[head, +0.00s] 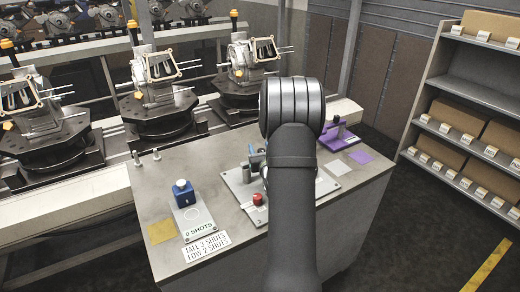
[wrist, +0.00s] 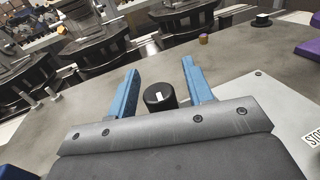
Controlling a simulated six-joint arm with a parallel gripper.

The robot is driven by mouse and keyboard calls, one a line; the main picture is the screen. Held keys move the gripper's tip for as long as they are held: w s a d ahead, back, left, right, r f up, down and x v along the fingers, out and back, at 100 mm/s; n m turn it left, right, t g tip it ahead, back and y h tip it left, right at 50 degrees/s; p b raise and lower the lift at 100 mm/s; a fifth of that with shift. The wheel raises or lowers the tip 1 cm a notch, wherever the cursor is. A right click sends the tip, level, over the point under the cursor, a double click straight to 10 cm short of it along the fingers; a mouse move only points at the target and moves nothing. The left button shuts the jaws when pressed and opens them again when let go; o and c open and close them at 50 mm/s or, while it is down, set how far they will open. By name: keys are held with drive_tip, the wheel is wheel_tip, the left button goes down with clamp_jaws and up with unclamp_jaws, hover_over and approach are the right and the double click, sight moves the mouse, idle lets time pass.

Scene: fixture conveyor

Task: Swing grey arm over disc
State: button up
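My gripper (wrist: 159,68) is open in the wrist view, its two blue fingers spread apart. A black round knob (wrist: 160,96) with a white mark stands between them, with gaps on both sides. I cannot tell whether the knob belongs to the grey arm. In the head view my own dark arm covers the middle of a grey plate (head: 236,187) on the bench, and only a bit of my blue gripper (head: 254,157) shows. I cannot make out the grey arm or the disc; my arm or gripper may hide them.
A red button (head: 258,199) sits at the plate's front. A blue block (head: 183,193) on a stand is at left. A purple fixture (head: 338,138) and purple square (head: 361,157) are at right. Conveyor fixtures (head: 158,100) line the back. The bench's front-left top (head: 150,200) has some free room.

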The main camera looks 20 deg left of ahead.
drive_tip(key=v, duration=1.7)
drive_tip(key=shift+s+d, duration=0.15)
drive_tip(key=shift+s, duration=0.05)
drive_tip(key=shift+c, duration=0.5)
